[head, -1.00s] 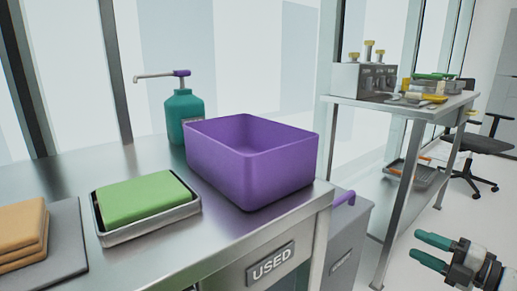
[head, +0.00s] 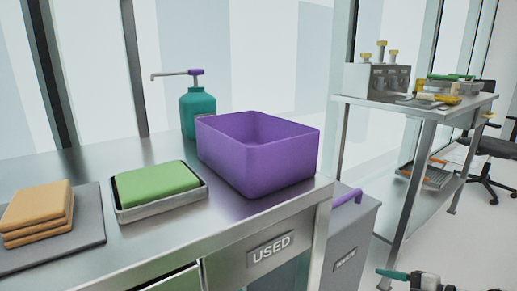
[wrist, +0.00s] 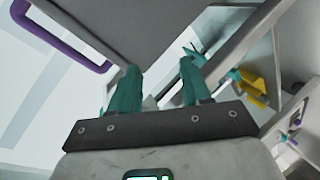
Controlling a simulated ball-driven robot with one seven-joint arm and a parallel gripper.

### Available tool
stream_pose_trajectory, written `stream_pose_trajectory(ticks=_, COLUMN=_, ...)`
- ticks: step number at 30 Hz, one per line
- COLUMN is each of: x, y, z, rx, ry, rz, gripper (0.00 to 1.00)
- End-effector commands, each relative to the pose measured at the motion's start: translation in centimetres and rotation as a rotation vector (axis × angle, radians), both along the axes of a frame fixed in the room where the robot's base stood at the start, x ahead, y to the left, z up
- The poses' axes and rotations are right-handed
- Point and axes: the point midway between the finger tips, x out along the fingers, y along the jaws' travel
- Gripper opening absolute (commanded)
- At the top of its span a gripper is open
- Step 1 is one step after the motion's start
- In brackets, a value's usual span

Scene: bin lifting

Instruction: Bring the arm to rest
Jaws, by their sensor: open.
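My gripper (wrist: 158,92) shows in the wrist view with its two teal fingers apart and nothing between them. In the head view only part of my gripper (head: 392,274) shows, low at the right bottom edge. It is apart from the steel counter and to the right of the grey bin (head: 347,240). The purple handle of a grey bin (wrist: 95,62) shows at the upper left of the wrist view.
A steel counter (head: 120,262) holds a purple tub (head: 262,168), a teal pump bottle (head: 198,112), a green sponge (head: 156,183) in a tray and tan cloths (head: 38,212). A second table (head: 420,105) with tools stands at the right. Floor between is partly clear.

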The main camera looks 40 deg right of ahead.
Motion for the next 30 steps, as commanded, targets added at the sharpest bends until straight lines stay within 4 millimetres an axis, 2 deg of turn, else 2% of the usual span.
stream_pose_trajectory(ticks=3, x=1.8, y=4.4, z=-3.5, rx=0.172, ry=0.15, rz=0.001, gripper=0.48)
stream_pose_trajectory(ticks=8, x=2.5, y=11.4, z=-8.7, rx=0.42, ry=0.438, rz=-0.078, gripper=0.48)
stream_pose_trajectory(ticks=11, x=1.6, y=15.5, z=-11.4, rx=0.53, ry=0.621, rz=-0.172, gripper=0.48)
stream_pose_trajectory(ticks=15, x=-0.8, y=20.1, z=-14.3, rx=0.619, ry=0.844, rz=-0.354, gripper=0.48)
stream_pose_trajectory(ticks=18, x=-2.7, y=22.3, z=-15.5, rx=0.64, ry=0.952, rz=-0.5, gripper=0.48)
stream_pose_trajectory(ticks=21, x=-4.5, y=23.6, z=-16.2, rx=0.64, ry=1.013, rz=-0.629, gripper=0.48)
stream_pose_trajectory(ticks=30, x=-8.4, y=25.3, z=-16.6, rx=0.599, ry=1.055, rz=-0.934, gripper=0.48)
